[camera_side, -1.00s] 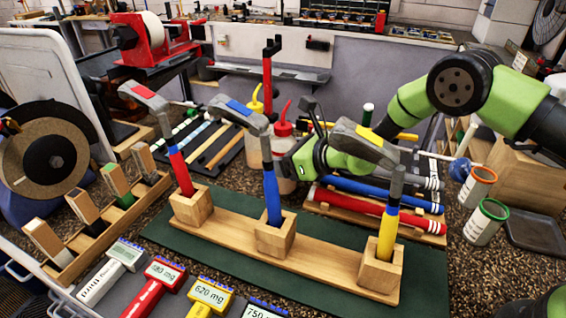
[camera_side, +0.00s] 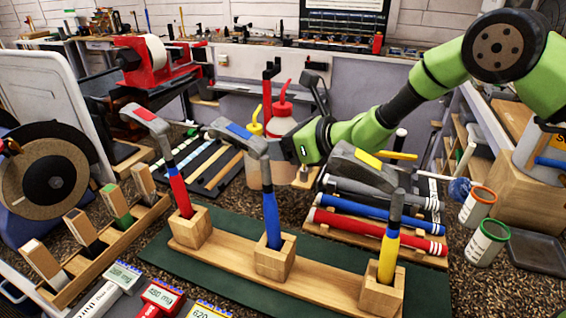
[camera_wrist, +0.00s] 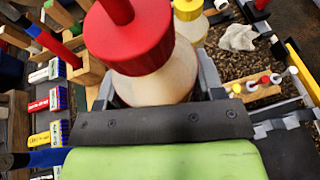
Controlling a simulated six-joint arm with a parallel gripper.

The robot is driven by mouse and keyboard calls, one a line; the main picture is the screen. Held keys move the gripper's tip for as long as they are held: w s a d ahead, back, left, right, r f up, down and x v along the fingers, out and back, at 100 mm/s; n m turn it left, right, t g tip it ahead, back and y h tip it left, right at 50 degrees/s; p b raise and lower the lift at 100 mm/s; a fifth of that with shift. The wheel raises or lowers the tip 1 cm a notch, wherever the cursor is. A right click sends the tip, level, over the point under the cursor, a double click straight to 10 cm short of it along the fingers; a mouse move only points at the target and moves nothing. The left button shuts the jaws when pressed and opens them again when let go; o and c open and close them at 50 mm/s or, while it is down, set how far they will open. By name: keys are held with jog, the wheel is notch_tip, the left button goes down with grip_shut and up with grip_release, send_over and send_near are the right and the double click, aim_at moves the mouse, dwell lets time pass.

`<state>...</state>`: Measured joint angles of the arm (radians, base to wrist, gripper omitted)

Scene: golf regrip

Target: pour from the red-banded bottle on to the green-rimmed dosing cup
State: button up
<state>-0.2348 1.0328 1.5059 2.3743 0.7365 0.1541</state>
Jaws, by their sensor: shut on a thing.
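The red-banded bottle (camera_side: 281,127) has a red cap and spout and a pale body. My gripper (camera_side: 303,149) is shut on it. The bottle looks upright and raised, its cap above that of the yellow-capped bottle; its base is partly hidden. In the wrist view the red cap and pale body (camera_wrist: 160,88) are between my jaws. The green-rimmed dosing cup (camera_side: 488,243) stands upright on the speckled bench at the right, well apart from my gripper.
An orange-rimmed cup (camera_side: 477,208) stands just behind the green-rimmed one. A yellow-capped bottle (camera_side: 254,150) is beside the held bottle. A dark tray (camera_side: 537,252) is beside the cups.

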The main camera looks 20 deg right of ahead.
jog(key=shift+r, duration=0.8)
jog(key=shift+d, duration=0.1)
